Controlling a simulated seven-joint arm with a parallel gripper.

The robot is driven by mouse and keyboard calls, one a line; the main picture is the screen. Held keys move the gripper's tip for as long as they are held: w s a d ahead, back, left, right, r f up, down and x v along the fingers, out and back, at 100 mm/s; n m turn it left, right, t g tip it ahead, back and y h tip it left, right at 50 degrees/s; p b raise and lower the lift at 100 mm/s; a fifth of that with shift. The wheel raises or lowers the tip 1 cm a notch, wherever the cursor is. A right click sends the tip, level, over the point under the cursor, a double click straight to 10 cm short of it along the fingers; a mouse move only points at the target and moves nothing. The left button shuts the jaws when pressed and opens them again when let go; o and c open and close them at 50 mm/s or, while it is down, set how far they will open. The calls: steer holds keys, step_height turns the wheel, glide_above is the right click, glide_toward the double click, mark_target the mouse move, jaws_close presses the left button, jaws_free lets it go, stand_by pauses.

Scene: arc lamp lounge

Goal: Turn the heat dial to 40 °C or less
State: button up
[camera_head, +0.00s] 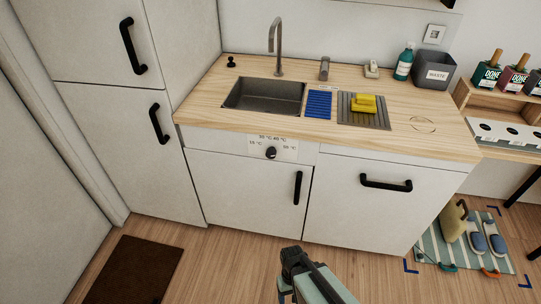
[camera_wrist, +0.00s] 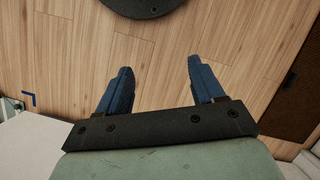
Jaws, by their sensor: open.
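The heat dial (camera_head: 270,153) is a small round black knob on the white front panel below the sink counter. A pale label plate (camera_head: 285,143) around it carries several temperature marks in °C; they are small, and I cannot tell which one the knob points at. My gripper shows in the wrist view (camera_wrist: 160,90) with its two dark blue fingers apart and nothing between them, over the wood floor. In the head view my arm (camera_head: 310,275) is at the bottom, in front of the cabinet and well below the dial, apart from it.
The wooden counter (camera_head: 210,105) overhangs just above the dial panel. Black handles (camera_head: 298,188) (camera_head: 386,183) stick out from the cabinet doors nearby. A brown mat (camera_head: 133,270) lies on the floor at left, and a striped mat (camera_head: 440,240) with slippers at right. Floor before the cabinet is clear.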

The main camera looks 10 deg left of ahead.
steer(key=w+a+r+m+t+y, duration=0.25)
steer(key=w+a+r, duration=0.2)
steer(key=a, duration=0.45)
steer(key=w+a+r+m+t+y, duration=0.1)
steer(key=w+a+r+t+y, duration=0.3)
steer(key=a, duration=0.5)
steer(key=w+a+r+m+t+y, duration=0.1)
steer(key=w+a+r+m+y, duration=0.25)
steer(key=a, duration=0.55)
steer(key=m+t+h, duration=0.8)
steer(key=m+t, duration=0.6)
steer(key=m, duration=0.9)
glide_toward(270, 156)
steer(key=w, duration=1)
steer(key=shift+w+a+f, duration=0.1)
steer(key=shift+w+a, duration=0.1)
steer(key=shift+w, duration=0.15)
steer(key=c, duration=1)
